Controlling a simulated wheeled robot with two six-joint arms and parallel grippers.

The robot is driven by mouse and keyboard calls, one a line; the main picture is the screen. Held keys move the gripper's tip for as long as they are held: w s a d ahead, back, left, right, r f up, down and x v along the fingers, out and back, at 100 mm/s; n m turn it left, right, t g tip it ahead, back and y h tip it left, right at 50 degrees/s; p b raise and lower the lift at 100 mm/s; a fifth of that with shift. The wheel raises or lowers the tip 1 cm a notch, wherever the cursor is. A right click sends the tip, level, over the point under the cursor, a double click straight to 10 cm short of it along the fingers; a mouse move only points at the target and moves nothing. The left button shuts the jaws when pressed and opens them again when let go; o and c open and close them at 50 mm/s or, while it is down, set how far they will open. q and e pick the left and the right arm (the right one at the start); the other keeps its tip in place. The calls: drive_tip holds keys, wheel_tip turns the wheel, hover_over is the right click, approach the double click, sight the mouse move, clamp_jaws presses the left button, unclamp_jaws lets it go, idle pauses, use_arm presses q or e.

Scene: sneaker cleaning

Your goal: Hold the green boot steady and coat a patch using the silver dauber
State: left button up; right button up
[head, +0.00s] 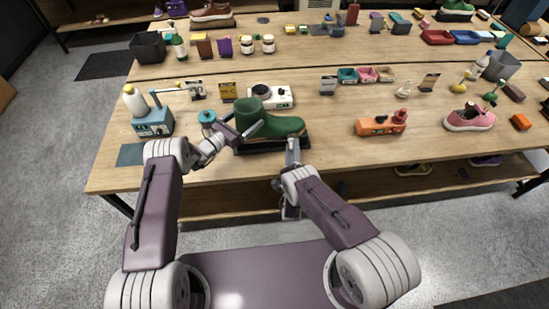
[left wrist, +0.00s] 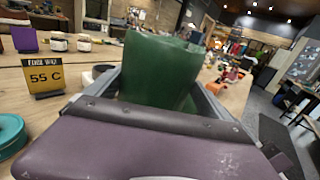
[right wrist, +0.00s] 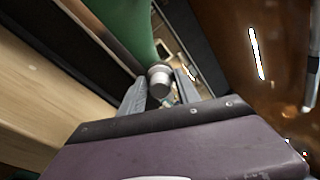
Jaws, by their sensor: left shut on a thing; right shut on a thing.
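The green boot (head: 279,125) stands upright on a dark mat (head: 270,147) near the front edge of the table, toe to the right. My left gripper (head: 250,130) is shut on the boot's upper shaft, and the boot (left wrist: 158,70) fills the space between its fingers in the left wrist view. My right gripper (head: 293,147) is in front of the boot's side. It is shut on the silver dauber (right wrist: 160,82), which shows between the fingers in the right wrist view. The dauber's far end is close to the boot (right wrist: 125,25); I cannot tell if they touch.
A white hot-plate-like device (head: 278,98) stands behind the boot, and a yellow sign (left wrist: 44,76) is near it. A blue machine (head: 153,122) stands left and an orange block device (head: 381,124) right.

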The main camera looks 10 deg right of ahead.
drive_tip(key=shift+d, duration=0.95)
drive_tip(key=shift+w, duration=0.35)
drive_tip(key=shift+a, duration=0.15)
use_arm(q)
drive_tip(key=shift+s+d, duration=0.15)
drive_tip(key=shift+s, duration=0.05)
use_arm(e)
drive_tip(key=shift+s+a, duration=0.15)
drive_tip(key=shift+a, duration=1.85)
clamp_jaws()
use_arm(q)
drive_tip(key=shift+w+f, duration=0.1)
drive_tip(key=shift+f, duration=0.05)
use_arm(e)
drive_tip(key=shift+a, duration=3.7)
drive_tip(key=shift+a, duration=1.95)
